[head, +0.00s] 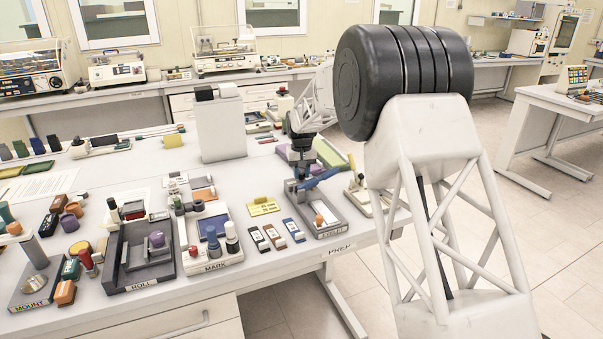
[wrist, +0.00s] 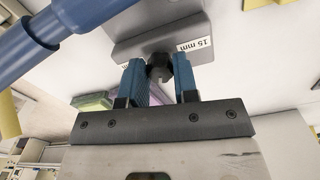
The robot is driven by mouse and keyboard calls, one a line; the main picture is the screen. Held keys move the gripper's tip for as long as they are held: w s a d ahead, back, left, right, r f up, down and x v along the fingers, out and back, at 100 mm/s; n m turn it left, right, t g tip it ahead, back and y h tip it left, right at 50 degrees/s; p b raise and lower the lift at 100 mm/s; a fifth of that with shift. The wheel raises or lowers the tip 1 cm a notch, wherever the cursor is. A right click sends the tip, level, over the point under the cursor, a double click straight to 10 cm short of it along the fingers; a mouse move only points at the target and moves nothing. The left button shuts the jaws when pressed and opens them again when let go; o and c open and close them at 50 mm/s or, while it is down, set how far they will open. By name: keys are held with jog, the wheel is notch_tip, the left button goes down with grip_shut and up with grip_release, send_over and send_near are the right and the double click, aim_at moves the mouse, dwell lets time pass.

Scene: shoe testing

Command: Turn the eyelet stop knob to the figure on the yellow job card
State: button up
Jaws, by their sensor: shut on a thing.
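The eyelet station (head: 333,231) is a grey base with a blue lever (head: 318,179), at the table's right front. In the wrist view, the dark stop knob (wrist: 158,65) stands between the blue fingers of my gripper (wrist: 160,77), which is shut on it. A white label reading "15 mm" (wrist: 195,47), upside down, lies just right of the knob; another label at its left is mostly hidden. In the head view my gripper (head: 301,168) is behind the lever and the knob is hidden. The yellow job card (head: 263,206) stands left of the station; its print is too small to read surely.
The blue lever (wrist: 65,22) crosses the upper left of the wrist view, close to my fingers. Small dark, red and blue blocks (head: 274,236) lie left of the station. The MARK station (head: 213,266) and ROLL tray (head: 140,286) are farther left.

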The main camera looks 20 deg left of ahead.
aim_at(301, 174)
jog(key=m, duration=0.7)
jog(key=shift+r, duration=0.1)
jog(key=m, duration=0.6)
jog(key=shift+a, duration=0.1)
jog(key=shift+m, duration=0.4)
jog(key=o, duration=0.9)
jog(key=shift+r, duration=3.85)
